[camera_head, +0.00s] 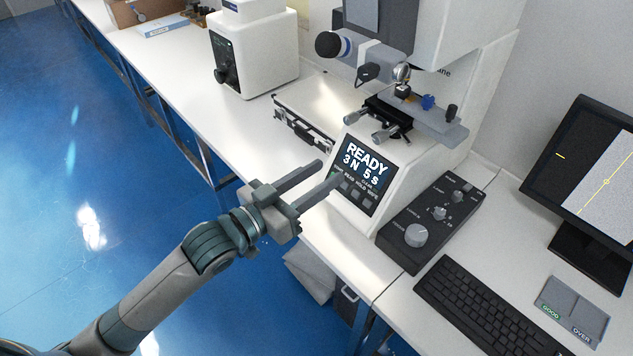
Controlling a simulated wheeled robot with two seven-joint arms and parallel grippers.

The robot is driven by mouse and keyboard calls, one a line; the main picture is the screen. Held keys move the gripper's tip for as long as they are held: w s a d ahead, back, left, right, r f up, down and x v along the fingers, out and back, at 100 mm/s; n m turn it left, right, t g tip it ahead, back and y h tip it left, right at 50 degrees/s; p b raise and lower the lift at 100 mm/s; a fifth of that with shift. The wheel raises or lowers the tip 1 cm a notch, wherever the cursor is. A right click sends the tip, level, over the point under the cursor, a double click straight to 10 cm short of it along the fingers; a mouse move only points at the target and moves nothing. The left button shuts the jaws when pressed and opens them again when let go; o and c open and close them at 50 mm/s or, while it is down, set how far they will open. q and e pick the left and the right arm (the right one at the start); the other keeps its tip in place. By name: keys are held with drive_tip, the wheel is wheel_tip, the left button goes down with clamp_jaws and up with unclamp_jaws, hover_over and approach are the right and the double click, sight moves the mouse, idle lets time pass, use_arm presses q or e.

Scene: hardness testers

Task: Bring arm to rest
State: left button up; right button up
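My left gripper (327,174) is in the middle of the head view, its arm reaching in from the lower left. Its two fingers are apart with nothing between them. The fingertips appear in front of the hardness tester's screen (362,172), which reads "READY 3 N 5 s"; I cannot tell whether they touch it. The white hardness tester (400,171) stands on the bench, with a dark stage (388,112) and a small metal piece (402,90) on it. My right gripper is out of view.
A control box with knobs (432,222), a keyboard (485,308), a monitor (590,185) and a grey two-part tray marked GOOD and OVER (572,298) are on the right. A silver case (303,127) and another white machine (262,50) stand behind. Blue floor (60,170) is open at left.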

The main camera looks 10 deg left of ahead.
use_arm(q)
drive_tip(key=shift+s+a, duration=0.2)
drive_tip(key=shift+s, duration=0.1)
idle(0.4)
